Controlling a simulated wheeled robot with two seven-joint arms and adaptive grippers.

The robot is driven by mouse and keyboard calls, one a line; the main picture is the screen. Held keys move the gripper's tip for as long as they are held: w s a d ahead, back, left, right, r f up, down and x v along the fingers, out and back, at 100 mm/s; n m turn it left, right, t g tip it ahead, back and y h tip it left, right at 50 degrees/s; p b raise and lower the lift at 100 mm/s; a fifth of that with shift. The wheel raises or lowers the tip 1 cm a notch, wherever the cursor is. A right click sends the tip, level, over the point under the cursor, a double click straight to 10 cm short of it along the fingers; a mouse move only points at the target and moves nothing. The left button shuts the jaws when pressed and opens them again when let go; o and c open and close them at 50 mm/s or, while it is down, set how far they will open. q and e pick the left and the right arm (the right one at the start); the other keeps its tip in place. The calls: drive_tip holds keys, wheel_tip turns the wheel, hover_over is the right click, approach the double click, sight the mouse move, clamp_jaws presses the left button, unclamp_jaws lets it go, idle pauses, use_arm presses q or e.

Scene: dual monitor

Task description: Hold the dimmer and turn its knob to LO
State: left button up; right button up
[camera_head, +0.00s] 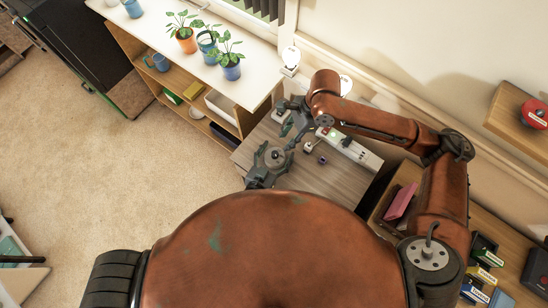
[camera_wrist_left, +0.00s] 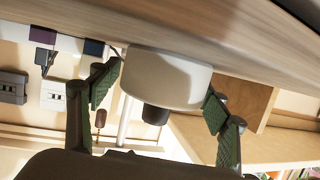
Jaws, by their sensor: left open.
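The dimmer, a round white body (camera_wrist_left: 165,78) with a dark knob (camera_wrist_left: 157,114), is between the fingers of my left gripper in the left wrist view (camera_wrist_left: 160,98). The left fingers are open, one on each side of the body; the right-hand pad is close to its edge, and contact is unclear. In the head view my left gripper (camera_head: 272,157) is at the table's near left edge, around the dimmer, which looks dark there. The LO marking cannot be read. My right gripper (camera_head: 292,124) is above the table, behind the left one; its opening is too small to judge.
The wooden table (camera_head: 338,183) has bare room at front right. A white power strip (camera_head: 350,149) lies behind, with small plugs (camera_head: 321,160) near it. A shelf unit (camera_head: 185,72) with potted plants (camera_head: 230,70) stands left. A pink item (camera_head: 401,202) sits on the right-hand shelf.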

sight(279, 149)
use_arm(q)
drive_tip(key=shift+x, duration=1.6)
drive_tip(key=shift+c, duration=0.6)
drive_tip(key=c, duration=1.5)
drive_tip(key=shift+c, duration=0.4)
